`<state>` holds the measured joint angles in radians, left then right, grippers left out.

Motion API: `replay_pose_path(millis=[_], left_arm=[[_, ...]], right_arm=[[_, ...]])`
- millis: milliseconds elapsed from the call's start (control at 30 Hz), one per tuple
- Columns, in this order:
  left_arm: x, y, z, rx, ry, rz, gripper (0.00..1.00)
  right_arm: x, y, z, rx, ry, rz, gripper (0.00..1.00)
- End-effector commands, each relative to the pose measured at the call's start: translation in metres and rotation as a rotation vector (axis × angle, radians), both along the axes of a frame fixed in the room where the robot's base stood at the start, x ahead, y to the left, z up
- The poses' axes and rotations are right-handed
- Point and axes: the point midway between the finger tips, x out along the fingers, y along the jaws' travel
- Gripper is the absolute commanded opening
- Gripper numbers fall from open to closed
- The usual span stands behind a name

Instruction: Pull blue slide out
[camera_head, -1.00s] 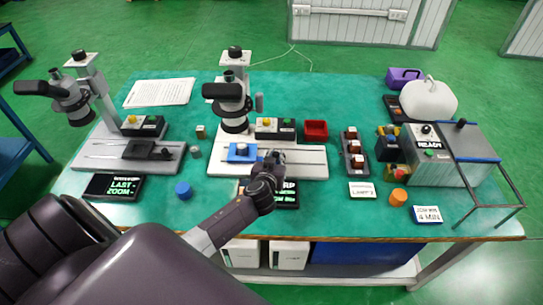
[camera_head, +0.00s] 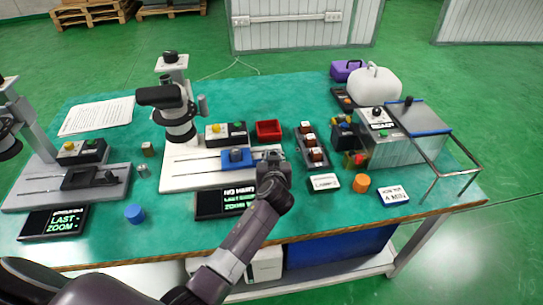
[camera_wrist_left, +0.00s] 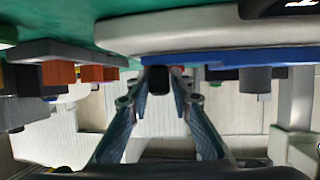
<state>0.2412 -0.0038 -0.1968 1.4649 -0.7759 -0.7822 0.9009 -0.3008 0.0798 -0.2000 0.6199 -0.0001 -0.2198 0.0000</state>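The blue slide (camera_head: 236,159) lies on the pale base (camera_head: 181,180) of the middle microscope (camera_head: 176,112), right of its column. My left gripper (camera_head: 270,160) is at the slide's right end. In the left wrist view the blue slide (camera_wrist_left: 240,56) shows as a long strip. There the fingers of my left gripper (camera_wrist_left: 160,82) close in on a dark block (camera_wrist_left: 158,79), which looks like the slide's handle. The exact contact is hard to see. My right gripper is not in view.
A red tray (camera_head: 268,130), a dark rack (camera_head: 313,148) with brown blocks and a grey machine (camera_head: 390,150) stand to the right. A dark screen (camera_head: 222,203) lies in front of the base. Another microscope base (camera_head: 30,196) is at left. A blue puck (camera_head: 134,213) lies between.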

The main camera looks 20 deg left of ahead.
Motion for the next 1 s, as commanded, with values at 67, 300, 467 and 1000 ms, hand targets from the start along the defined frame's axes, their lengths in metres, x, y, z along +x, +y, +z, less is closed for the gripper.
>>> replay_pose_path(millis=[67, 300, 467, 1000], left_arm=[[0.000, 0.000, 0.000, 0.000, 0.000, 0.001, 0.31], [0.000, 0.000, 0.000, 0.000, -0.001, 0.000, 0.35], [-0.003, -0.001, 0.001, -0.001, -0.001, -0.001, 0.35], [-0.077, -0.032, 0.034, -0.003, 0.000, 0.000, 0.35]], right_arm=[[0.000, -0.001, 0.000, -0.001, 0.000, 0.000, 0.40], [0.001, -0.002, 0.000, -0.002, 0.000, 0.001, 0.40], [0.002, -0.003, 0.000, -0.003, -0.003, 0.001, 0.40], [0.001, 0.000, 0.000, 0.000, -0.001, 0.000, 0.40]])
